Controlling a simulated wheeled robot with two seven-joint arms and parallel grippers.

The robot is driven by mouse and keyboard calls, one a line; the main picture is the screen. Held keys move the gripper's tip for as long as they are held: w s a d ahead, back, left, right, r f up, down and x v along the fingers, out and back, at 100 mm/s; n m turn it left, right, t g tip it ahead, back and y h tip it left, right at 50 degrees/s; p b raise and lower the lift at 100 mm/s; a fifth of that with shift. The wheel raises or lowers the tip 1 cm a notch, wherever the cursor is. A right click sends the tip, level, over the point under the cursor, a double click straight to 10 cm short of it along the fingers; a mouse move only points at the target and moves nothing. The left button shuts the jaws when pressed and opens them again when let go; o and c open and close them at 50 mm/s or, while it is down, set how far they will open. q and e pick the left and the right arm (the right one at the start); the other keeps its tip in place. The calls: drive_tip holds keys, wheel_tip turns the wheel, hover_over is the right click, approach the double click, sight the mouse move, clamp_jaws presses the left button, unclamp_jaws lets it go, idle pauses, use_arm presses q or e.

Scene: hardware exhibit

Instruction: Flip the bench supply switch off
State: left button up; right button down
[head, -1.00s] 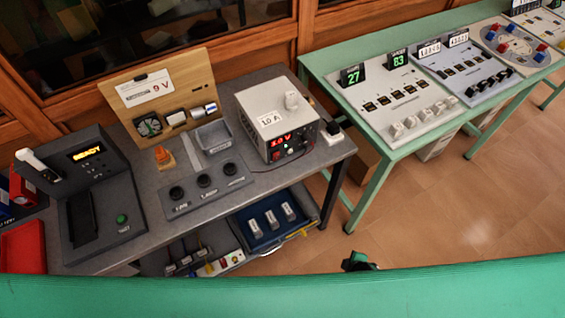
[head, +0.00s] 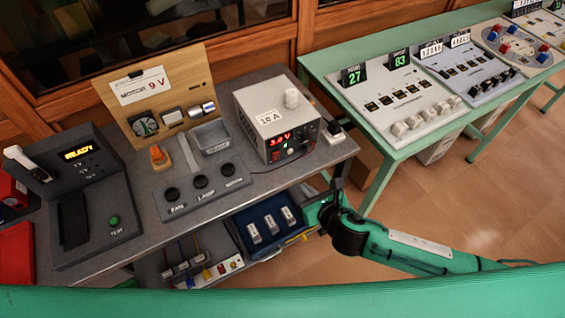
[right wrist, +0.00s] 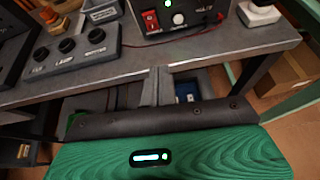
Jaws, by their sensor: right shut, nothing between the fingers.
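The bench supply (head: 262,108) is a light grey box with a dark front, standing at the right end of the grey workbench. Its front carries lit red digits and a small red rocker switch (head: 276,156); the switch also shows near the top of the right wrist view (right wrist: 150,21), beside a round knob. Which way the rocker is tipped is too small to tell. My right gripper (head: 337,186) is shut and empty, in front of the bench edge, below and to the right of the supply's front. Its fingers show in the right wrist view (right wrist: 155,86), apart from the switch. My left gripper is out of view.
A panel with several dark knobs (head: 203,190) lies left of the supply. A white plug block (head: 333,134) sits to its right. A blue tray (head: 240,236) is on the lower shelf. A green table (head: 375,160) stands to the right, with floor between.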

drive_tip(key=shift+s+a+r+n, duration=0.15)
drive_tip(key=shift+s+r+n, duration=0.1)
drive_tip(key=shift+r+n, duration=0.2)
drive_tip(key=p, duration=0.2)
approach(276, 156)
drive_tip(key=f, duration=0.1)
drive_tip(key=w+f, duration=0.1)
drive_tip(key=f, duration=0.1)
drive_tip(key=shift+w+a+f, duration=0.25)
drive_tip(key=shift+f, duration=0.15)
drive_tip(key=shift+w+a+r+p, duration=0.2)
drive_tip(key=shift+w+a+r, duration=0.05)
drive_tip(key=shift+w, duration=0.3)
drive_tip(key=shift+w+a+r+p, duration=0.2)
drive_tip(key=shift+w+a+r, duration=0.1)
drive_tip(key=shift+w, duration=0.25)
drive_tip(key=shift+w+a+r, duration=0.1)
drive_tip(key=shift+w+a, duration=0.15)
drive_tip(key=shift+w, duration=0.25)
